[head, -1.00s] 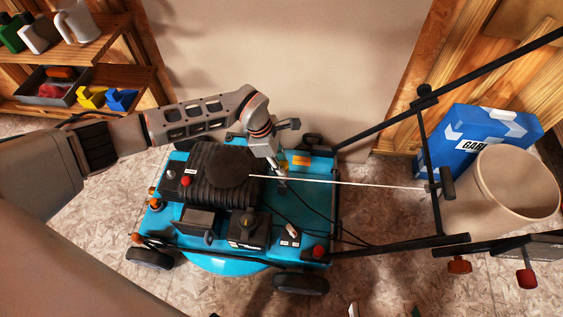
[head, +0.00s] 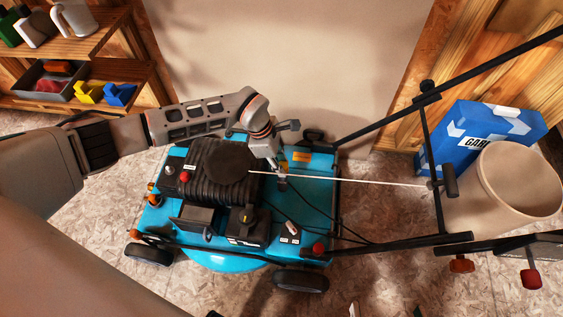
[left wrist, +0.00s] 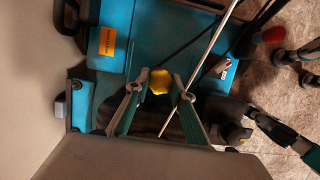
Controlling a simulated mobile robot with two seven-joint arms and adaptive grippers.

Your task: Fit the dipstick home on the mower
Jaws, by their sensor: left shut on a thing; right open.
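The blue mower (head: 318,200) stands on the floor with its black ribbed engine (head: 215,170) on top. My left gripper (head: 281,183) reaches over the deck to the right of the engine. In the left wrist view its fingers (left wrist: 160,84) are shut on a yellow cap, the dipstick's top (left wrist: 159,80). The dipstick's stem is hidden below the cap, so I cannot tell whether it is in its tube. My right gripper (head: 383,312) shows only its fingertips at the bottom edge; they are apart and empty, clear of the mower.
A pale cord (head: 345,180) runs from the engine to the handle (head: 430,145), close beside my left gripper. Black cables (head: 325,228) cross the deck. A blue box (head: 485,140) and beige bin (head: 515,195) stand right. Shelves (head: 75,65) stand at left.

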